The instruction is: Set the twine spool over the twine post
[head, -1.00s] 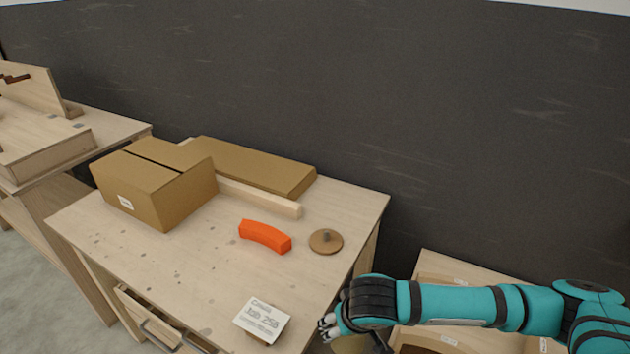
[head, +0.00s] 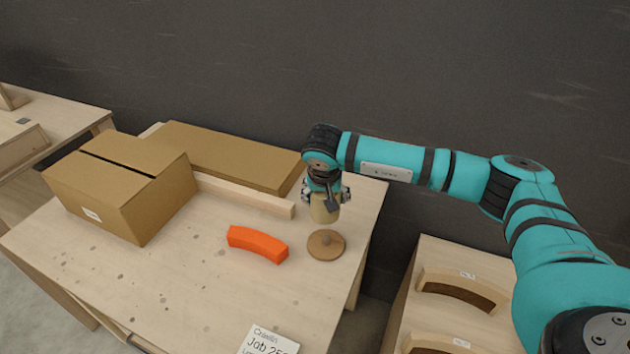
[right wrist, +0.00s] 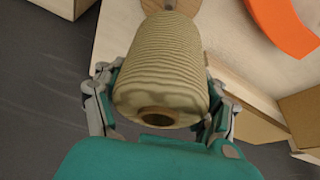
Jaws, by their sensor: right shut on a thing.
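The twine spool (head: 325,208), wound in pale tan twine, is in my right gripper (head: 325,192). The right wrist view shows the spool (right wrist: 160,65) between the two fingers, with the hole of its near end facing the camera. The twine post (head: 326,238) is a short peg on a round brown wooden base near the table's right edge. The spool is held upright just above the post, apart from it, and roughly in line. Part of the round base (right wrist: 168,5) shows beyond the spool in the right wrist view; the peg is hidden there. My left gripper is not in view.
An orange curved block (head: 258,244) lies left of the post. A printed card (head: 268,342) stands at the front. A wooden unit (head: 440,275) stands at right.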

